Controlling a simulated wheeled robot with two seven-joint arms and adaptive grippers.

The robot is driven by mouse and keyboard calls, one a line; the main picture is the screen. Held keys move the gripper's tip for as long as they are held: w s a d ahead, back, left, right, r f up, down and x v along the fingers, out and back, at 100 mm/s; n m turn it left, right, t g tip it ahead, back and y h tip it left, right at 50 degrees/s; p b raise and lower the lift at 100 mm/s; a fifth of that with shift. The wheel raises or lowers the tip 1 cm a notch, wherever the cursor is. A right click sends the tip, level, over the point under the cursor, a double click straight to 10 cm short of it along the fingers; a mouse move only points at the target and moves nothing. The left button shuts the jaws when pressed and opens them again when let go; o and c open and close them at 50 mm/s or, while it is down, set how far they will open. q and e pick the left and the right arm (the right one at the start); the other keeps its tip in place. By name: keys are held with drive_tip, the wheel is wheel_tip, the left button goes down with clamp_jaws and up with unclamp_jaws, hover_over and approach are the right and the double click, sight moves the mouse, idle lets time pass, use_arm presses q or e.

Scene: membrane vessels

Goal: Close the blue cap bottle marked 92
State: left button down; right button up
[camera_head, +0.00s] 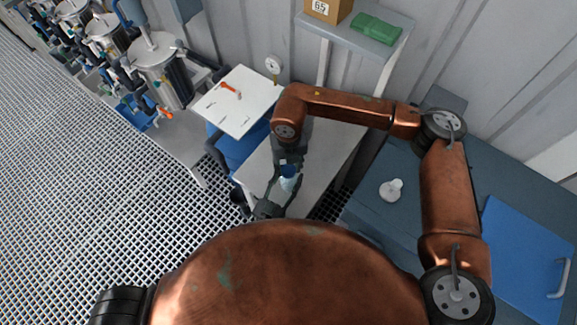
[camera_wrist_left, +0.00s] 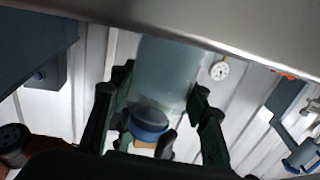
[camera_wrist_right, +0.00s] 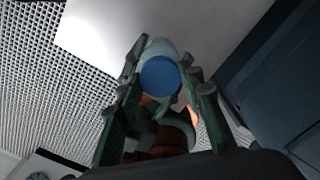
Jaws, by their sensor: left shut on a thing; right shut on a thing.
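The bottle (camera_head: 289,183) is a small, pale, translucent vessel with a blue cap at one end, held above the light table. No number can be read on it. My left gripper (camera_head: 272,202) is at its lower side; in the left wrist view its fingers stand on both sides of the bottle body (camera_wrist_left: 165,75). My right gripper (camera_head: 290,158) comes from above; in the right wrist view its fingers are around the blue cap (camera_wrist_right: 160,77). The cap also shows in the left wrist view (camera_wrist_left: 148,122). It sits at the bottle's end; whether it is fully seated cannot be told.
A light table (camera_head: 320,160) lies under the grippers. A white board (camera_head: 240,100) with an orange-handled part is to its left. A small white flask (camera_head: 391,190) stands on the dark bench at right. A box marked 65 (camera_head: 327,10) and green cloth (camera_head: 376,28) sit on a shelf.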

drive_tip(key=m, duration=1.1)
drive_tip(key=o, duration=0.8)
wheel_tip(320, 180, up, 12)
use_arm(q)
drive_tip(key=c, duration=1)
unclamp_jaws()
